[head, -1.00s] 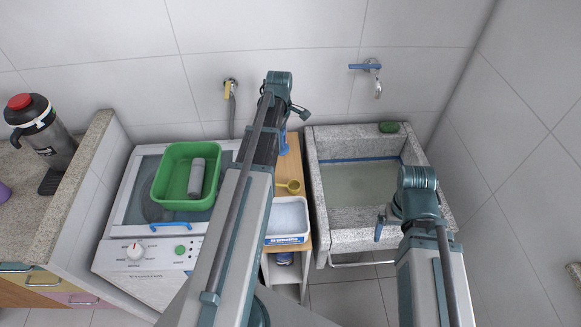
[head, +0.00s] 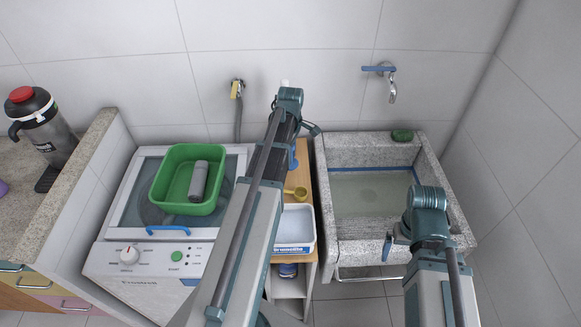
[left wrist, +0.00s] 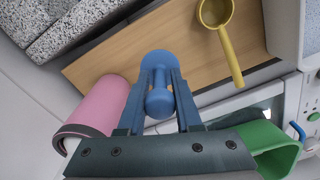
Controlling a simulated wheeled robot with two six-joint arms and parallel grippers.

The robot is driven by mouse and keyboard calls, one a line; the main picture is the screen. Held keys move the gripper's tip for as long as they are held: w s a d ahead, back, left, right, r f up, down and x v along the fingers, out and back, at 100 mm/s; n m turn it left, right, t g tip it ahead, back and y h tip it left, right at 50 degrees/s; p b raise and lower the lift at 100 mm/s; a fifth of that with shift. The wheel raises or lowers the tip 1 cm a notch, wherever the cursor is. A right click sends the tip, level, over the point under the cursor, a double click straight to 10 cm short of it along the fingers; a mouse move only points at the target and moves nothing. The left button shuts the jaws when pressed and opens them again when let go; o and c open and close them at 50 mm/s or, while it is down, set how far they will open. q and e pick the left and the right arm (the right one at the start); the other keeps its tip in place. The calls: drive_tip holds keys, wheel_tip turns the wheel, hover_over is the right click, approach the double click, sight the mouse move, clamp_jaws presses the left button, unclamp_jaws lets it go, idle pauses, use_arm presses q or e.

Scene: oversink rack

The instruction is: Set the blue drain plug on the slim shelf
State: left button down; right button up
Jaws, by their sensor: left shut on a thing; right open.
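The blue drain plug (left wrist: 158,101) shows in the left wrist view as a round disc with a knobbed stem, between the two fingers of my left gripper (left wrist: 159,85), which is shut on it. The plug is over the wooden top of the slim shelf (left wrist: 125,78); I cannot tell whether it touches. In the head view the slim shelf (head: 307,182) stands between the washing machine and the sink, partly hidden by my left arm. My right gripper (head: 388,246) is open and empty over the sink's front left edge.
On the shelf are a yellow scoop (head: 296,192) and a white tub (head: 294,228). A pink cylinder (left wrist: 97,108) is beside my left gripper. A green basin (head: 177,207) holding a grey bottle (head: 199,180) sits on the washing machine (head: 118,262). The stone sink (head: 351,234) is at the right.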

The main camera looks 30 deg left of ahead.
use_arm(q)
drive_tip(key=shift+f+b, duration=1.8)
drive_tip(key=shift+f, duration=0.2)
drive_tip(key=c, duration=0.6)
unclamp_jaws()
drive_tip(key=shift+r, duration=0.1)
drive_tip(key=shift+r, duration=0.1)
wheel_tip(320, 180, up, 12)
drive_tip(key=p, duration=1.2)
drive_tip(key=shift+r, duration=0.1)
